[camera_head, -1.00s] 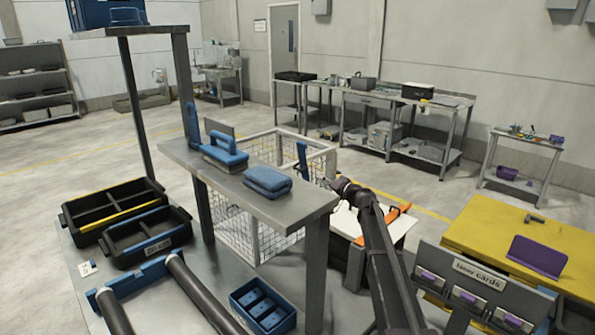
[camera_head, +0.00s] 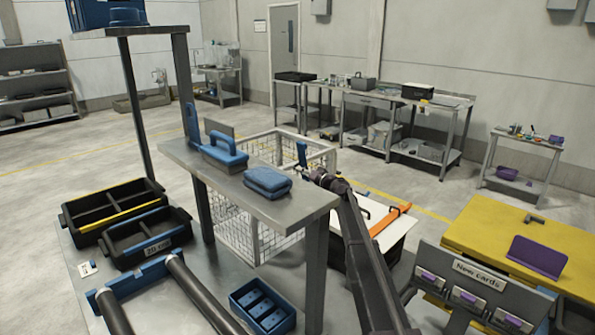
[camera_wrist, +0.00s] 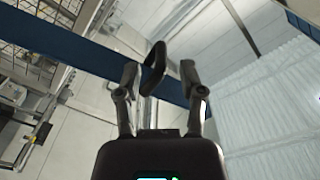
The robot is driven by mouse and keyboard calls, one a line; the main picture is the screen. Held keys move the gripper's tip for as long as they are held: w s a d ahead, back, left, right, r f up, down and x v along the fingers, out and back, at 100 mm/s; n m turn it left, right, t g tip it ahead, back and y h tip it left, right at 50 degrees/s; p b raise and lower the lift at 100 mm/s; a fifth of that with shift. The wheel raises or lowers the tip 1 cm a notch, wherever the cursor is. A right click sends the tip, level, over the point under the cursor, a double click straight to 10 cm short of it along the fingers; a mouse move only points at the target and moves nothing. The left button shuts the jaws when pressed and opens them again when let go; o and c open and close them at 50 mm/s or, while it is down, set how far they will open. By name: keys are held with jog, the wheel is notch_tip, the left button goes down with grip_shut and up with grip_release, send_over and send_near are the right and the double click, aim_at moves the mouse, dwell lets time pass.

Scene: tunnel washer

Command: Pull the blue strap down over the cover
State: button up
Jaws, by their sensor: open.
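The blue strap (camera_wrist: 70,50) runs as a wide band across the wrist view from upper left to right. A small upright blue piece (camera_head: 302,153) shows by the wire cage in the head view; I cannot tell if it is the same strap. A dark loop-like handle (camera_wrist: 153,69) lies between the fingers of my gripper (camera_wrist: 159,78) in the picture, with no clear grip on it. My gripper is open, and in the head view it (camera_head: 312,174) is near that blue piece. A pale ribbed sheet (camera_wrist: 270,105) at right may be the cover.
A grey shelf (camera_head: 215,182) with a blue-handled block (camera_head: 226,153) and folded blue cloth (camera_head: 267,181) stands left of my arm. The wire cage (camera_head: 268,228) is behind it. A white panel with an orange band (camera_head: 390,221) and a yellow table (camera_head: 490,233) are at right.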

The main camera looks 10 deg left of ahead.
jog(key=shift+x, duration=1.55)
grip_shut()
